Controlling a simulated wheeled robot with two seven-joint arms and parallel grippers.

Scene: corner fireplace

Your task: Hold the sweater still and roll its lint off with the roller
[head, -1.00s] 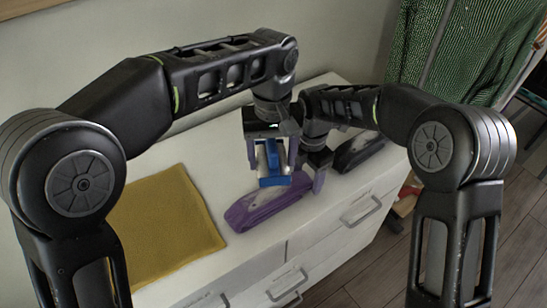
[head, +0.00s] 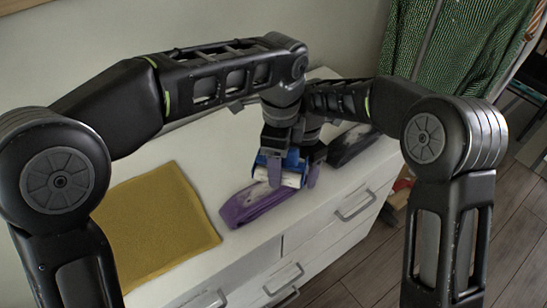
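The purple sweater (head: 262,203) lies folded on the white dresser top, close to its front edge. My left gripper (head: 276,172) is over the sweater's far right part. It is shut on the lint roller (head: 291,179), which has blue parts and a white cylinder. The roller is at or just above the sweater; contact cannot be made out. My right gripper (head: 314,174) is right beside the roller, at the sweater's right end. It is mostly hidden behind the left gripper and roller, so its opening and any hold on the cloth do not show.
A mustard-yellow cloth (head: 155,225) lies flat on the dresser (head: 218,137) at the left. A dark object (head: 350,145) lies at the dresser's right end. A green garment (head: 455,45) hangs at the back right. Drawer handles stick out in front.

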